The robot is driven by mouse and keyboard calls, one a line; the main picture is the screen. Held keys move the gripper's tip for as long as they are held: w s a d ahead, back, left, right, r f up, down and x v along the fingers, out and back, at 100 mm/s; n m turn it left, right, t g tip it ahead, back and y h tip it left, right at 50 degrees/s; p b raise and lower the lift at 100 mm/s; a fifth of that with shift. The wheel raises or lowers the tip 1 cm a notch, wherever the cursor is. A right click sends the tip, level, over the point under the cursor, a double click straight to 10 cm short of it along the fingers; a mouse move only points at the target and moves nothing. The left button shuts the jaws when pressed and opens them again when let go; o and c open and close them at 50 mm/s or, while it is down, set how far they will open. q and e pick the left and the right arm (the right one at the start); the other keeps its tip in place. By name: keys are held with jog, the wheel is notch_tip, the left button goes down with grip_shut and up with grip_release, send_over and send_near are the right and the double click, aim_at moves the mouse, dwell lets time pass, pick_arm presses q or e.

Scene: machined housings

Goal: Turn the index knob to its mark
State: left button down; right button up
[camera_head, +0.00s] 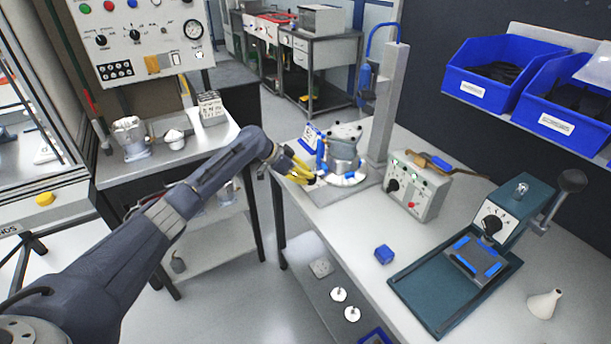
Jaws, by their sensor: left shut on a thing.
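My left gripper (305,172), with yellow fingers, reaches in from the left to the round fixture at the back of the right-hand bench. Its fingers are shut at the left front of this fixture, on what looks like the index knob, which they mostly hide. The fixture has a white marked dial ring (349,180) around its foot, and a grey machined housing (345,152) sits on top. A blue part (321,154) stands at its left side. The knob's pointer and mark are too small to read. My right gripper is not in view.
A grey post (390,105) stands right behind the fixture. Blue bins (490,72) hang above. The bench front between box and block is clear.

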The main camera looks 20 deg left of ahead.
pick_arm(q)
jog(key=n, duration=0.1)
jog(key=n+t+y, duration=0.2)
jog(key=shift+s+d+n, duration=0.3)
jog(key=shift+d, duration=0.05)
jog(key=shift+d+n+t+y, duration=0.2)
jog(key=shift+n+t+y, duration=0.4)
jog(key=shift+n+y, duration=0.7)
jog(key=shift+n, duration=0.6)
jog(key=c, duration=1.5)
grip_release()
jog(key=shift+o, duration=0.2)
jog(key=shift+a, duration=0.1)
jog(key=v, duration=1.2)
jog(key=shift+s+f, duration=0.1)
jog(key=shift+f, duration=0.05)
